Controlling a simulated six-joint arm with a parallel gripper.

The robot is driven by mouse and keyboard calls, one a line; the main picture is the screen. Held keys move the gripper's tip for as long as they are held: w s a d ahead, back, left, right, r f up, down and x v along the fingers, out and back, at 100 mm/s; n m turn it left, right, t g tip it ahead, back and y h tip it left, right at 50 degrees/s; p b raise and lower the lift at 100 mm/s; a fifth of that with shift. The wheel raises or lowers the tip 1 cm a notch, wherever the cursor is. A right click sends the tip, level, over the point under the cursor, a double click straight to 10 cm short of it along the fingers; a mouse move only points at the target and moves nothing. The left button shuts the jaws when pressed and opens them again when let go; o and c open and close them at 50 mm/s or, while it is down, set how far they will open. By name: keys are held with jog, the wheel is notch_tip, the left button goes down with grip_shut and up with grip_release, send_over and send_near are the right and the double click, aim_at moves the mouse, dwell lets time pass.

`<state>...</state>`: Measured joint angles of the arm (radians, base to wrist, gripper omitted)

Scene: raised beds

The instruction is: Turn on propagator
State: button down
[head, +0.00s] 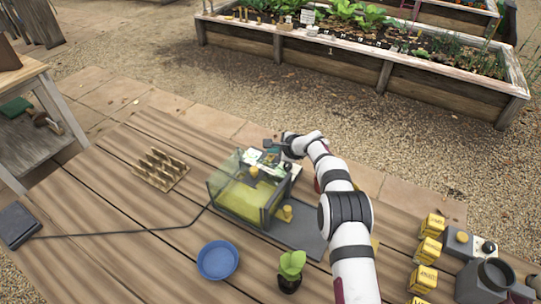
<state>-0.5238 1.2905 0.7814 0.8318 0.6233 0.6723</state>
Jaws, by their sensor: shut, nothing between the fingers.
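The propagator (232,206) is a clear-walled box with a yellow-green inside, standing on the wooden table near the middle of the head view. A dark cable runs from its left side. A small yellow knob (287,213) shows at its right front corner, beside a grey mat. My gripper (268,146) is shut and empty at the back right of the propagator, above or just behind its top edge. I cannot tell whether it touches the propagator. The fingertips are small and partly merge with the items behind. I cannot make out a switch or its state.
A wooden peg rack (161,169) stands at left, a blue bowl (218,260) and a potted seedling (291,271) in front. Yellow blocks (427,251) and a grey device (462,240) are at right. A dark box (17,226) lies at the far left.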

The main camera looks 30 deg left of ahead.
aim_at(272, 160)
jog(key=shift+f, duration=0.1)
dwell(0.4)
jog(key=shift+f, duration=0.35)
jog(key=shift+w+f, duration=0.1)
jog(key=shift+f, duration=0.2)
dwell(0.5)
jog(key=shift+r, duration=0.75)
jog(key=shift+s+r, duration=0.25)
jog(key=shift+r, duration=1)
jog(key=shift+s+r, duration=0.2)
jog(key=shift+r, duration=1.05)
